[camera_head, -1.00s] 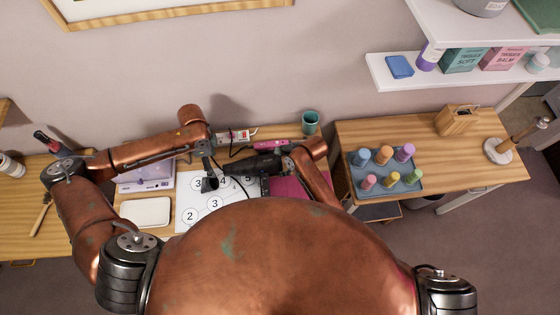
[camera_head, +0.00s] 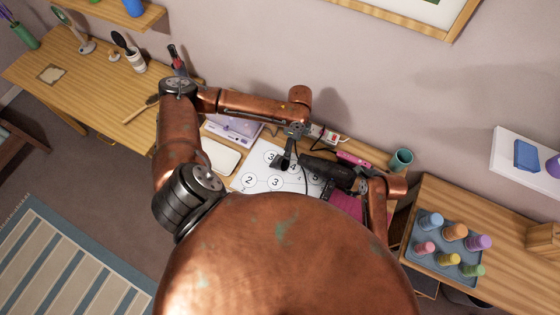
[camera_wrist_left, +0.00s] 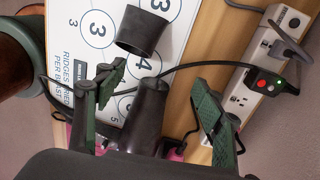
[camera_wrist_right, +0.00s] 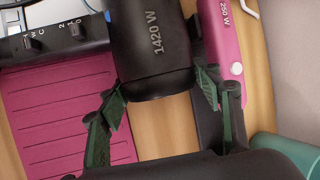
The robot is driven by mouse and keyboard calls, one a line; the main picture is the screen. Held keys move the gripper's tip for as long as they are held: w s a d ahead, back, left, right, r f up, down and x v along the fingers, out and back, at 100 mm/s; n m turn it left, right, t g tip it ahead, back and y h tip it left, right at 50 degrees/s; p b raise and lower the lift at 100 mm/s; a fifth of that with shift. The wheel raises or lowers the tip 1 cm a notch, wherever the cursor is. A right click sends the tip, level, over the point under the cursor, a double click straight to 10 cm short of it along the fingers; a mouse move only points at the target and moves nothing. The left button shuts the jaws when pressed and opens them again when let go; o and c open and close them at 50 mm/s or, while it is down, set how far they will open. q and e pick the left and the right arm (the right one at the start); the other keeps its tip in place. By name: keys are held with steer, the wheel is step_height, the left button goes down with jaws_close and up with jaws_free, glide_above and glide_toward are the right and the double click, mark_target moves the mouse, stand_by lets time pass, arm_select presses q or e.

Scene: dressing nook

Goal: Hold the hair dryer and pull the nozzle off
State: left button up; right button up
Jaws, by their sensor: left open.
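The black hair dryer (camera_head: 330,172) lies over the desk with its barrel pointing left; its body, marked 1420 W, fills the upper middle of the right wrist view (camera_wrist_right: 152,45). My right gripper (camera_wrist_right: 157,82) has its fingers pressed on both sides of the body's rear. The dark nozzle (camera_wrist_left: 142,34) is off the dryer, apart from the barrel's front end (camera_wrist_left: 150,100), over the numbered sheet (camera_wrist_left: 90,50). It also shows in the head view (camera_head: 285,163). My left gripper (camera_wrist_left: 158,77) is open, its fingers apart on either side of the barrel's front end, holding nothing.
A pink flat item (camera_head: 350,159) and a teal cup (camera_head: 401,160) stand at the right. A tray of bottles (camera_head: 440,262) is further right. A white pad (camera_head: 212,156) lies left.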

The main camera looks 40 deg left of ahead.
steer(key=o, duration=0.4)
steer(key=v, duration=1.2)
